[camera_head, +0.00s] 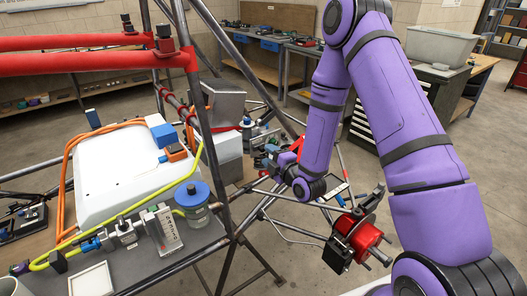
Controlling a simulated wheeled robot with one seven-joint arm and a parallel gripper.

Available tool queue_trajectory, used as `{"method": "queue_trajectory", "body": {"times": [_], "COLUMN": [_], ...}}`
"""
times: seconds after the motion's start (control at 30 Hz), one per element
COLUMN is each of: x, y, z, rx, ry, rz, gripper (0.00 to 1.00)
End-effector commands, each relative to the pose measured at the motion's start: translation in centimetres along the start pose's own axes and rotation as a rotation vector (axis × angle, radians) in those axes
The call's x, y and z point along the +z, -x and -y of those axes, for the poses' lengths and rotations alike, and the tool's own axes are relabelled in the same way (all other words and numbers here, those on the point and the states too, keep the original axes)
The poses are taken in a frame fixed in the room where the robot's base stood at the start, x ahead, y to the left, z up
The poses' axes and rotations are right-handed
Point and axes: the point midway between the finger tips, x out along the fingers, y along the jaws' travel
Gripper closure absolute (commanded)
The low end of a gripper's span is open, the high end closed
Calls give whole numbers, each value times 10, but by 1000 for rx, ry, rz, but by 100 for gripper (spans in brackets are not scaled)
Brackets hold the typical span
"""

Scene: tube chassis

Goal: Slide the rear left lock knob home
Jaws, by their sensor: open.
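My purple arm comes in from the lower right, rises to the top and bends down to a dark wrist at the centre. My gripper (274,160) is small and dark there, among the chassis tubes, open and partly hidden by the wrist.
Red padded bars (80,63) cross the upper left. A white case (110,172) with orange cables, a blue-lidded jar (192,206) and a yellow hose (150,205) sit at the left. A red hub (362,237) stands right of centre. Benches (283,45) line the back; floor lies between.

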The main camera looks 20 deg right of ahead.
Motion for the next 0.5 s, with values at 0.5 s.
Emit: {"method": "queue_trajectory", "body": {"times": [0.5], "x": [0], "y": [-37], "z": [0], "rx": [-1], "ry": [-1], "rz": [0], "gripper": [56]}}
